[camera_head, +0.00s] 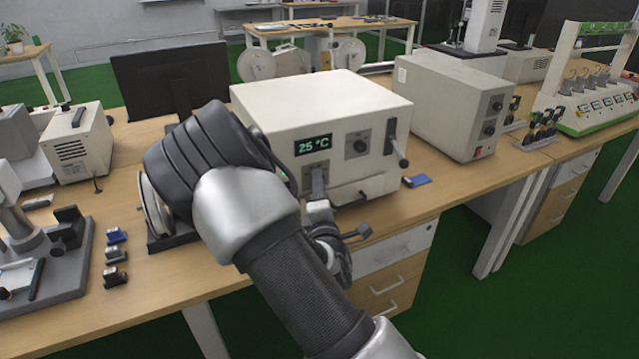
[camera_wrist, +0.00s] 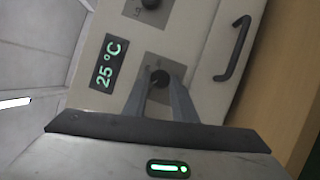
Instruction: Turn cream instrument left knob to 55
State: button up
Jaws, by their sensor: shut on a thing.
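The cream instrument (camera_head: 300,100) stands on the wooden bench, its front facing me. Its green display (camera_head: 312,145) reads 25 °C, and the display also shows in the wrist view (camera_wrist: 108,62). The left knob (camera_wrist: 160,77) is small and dark on a grey plate beside the display. My gripper (camera_head: 317,178) is at this knob, and in the wrist view its two fingertips (camera_wrist: 160,86) are closed around it. In the head view the fingers and arm hide the knob. The right knob (camera_head: 360,146) is free and partly shows at the wrist view's top edge (camera_wrist: 151,3).
A black handle (camera_wrist: 232,48) sits low on the instrument's front. A lever (camera_head: 397,150) sticks out at its right corner. A cream power box (camera_head: 450,100) stands to the right, and a blue item (camera_head: 418,181) lies between. A dark monitor (camera_head: 170,80) stands behind left.

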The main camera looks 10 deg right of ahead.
jog(key=m+g+y, duration=0.1)
jog(key=m, duration=0.4)
jog(key=r+m+g+y, duration=0.1)
jog(key=m+g+y, duration=0.1)
jog(key=m, duration=0.3)
jog(key=d+m+g+y, duration=0.1)
jog(key=m+g+y, duration=0.1)
jog(key=m, duration=0.3)
jog(key=shift+w+r+p, duration=0.15)
jog(key=shift+r+p, duration=0.1)
jog(key=shift+p, duration=0.15)
jog(key=shift+d+m+g+y+p, duration=0.1)
jog(key=shift+m+g+y+p, duration=0.4)
jog(key=shift+m+y+p, duration=0.5)
jog(key=shift+f, duration=0.1)
jog(key=o, duration=1)
jog(key=shift+o, duration=0.2)
